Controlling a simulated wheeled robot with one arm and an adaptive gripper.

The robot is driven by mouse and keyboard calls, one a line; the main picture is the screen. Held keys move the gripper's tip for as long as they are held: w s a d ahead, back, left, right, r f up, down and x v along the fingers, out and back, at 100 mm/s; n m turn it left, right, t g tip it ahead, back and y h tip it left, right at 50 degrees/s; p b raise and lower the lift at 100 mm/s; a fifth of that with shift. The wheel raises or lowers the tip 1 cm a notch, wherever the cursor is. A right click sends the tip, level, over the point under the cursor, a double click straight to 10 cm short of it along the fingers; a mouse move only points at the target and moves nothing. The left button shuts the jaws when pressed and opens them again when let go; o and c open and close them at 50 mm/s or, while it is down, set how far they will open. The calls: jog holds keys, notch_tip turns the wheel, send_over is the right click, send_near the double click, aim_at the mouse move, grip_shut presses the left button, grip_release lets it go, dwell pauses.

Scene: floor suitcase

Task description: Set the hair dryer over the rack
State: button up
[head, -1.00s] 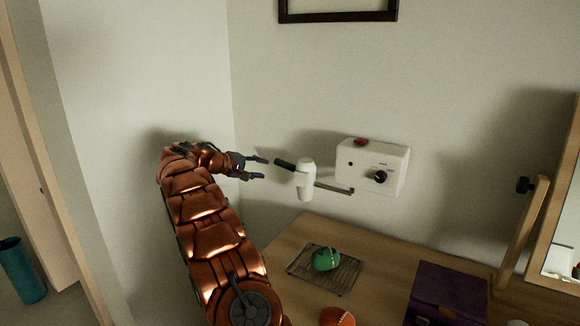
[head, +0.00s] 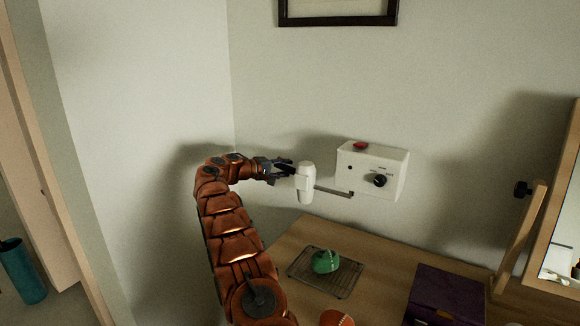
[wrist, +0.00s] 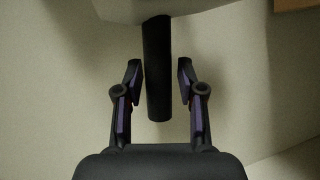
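The hair dryer (head: 306,182) is white with a dark handle and sits on a thin metal arm of the white wall box (head: 373,170). In the wrist view its black handle (wrist: 157,70) stands between my two fingers. My gripper (head: 286,168) is at the left of the dryer in the head view. In the wrist view my gripper (wrist: 159,82) is open around the handle, with a gap showing on each side. The wire rack (head: 343,284) lies on the wooden table below, with a green object (head: 326,261) on it.
A dark purple box (head: 446,295) and an orange-brown item (head: 337,318) are near the table's front. A wooden-framed mirror (head: 562,225) stands at the right. A dark picture frame (head: 338,18) hangs above. Bare wooden table (head: 385,262) shows right of the rack.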

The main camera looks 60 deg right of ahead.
jog(key=shift+p+x, duration=0.45)
jog(key=shift+x, duration=1)
grip_shut()
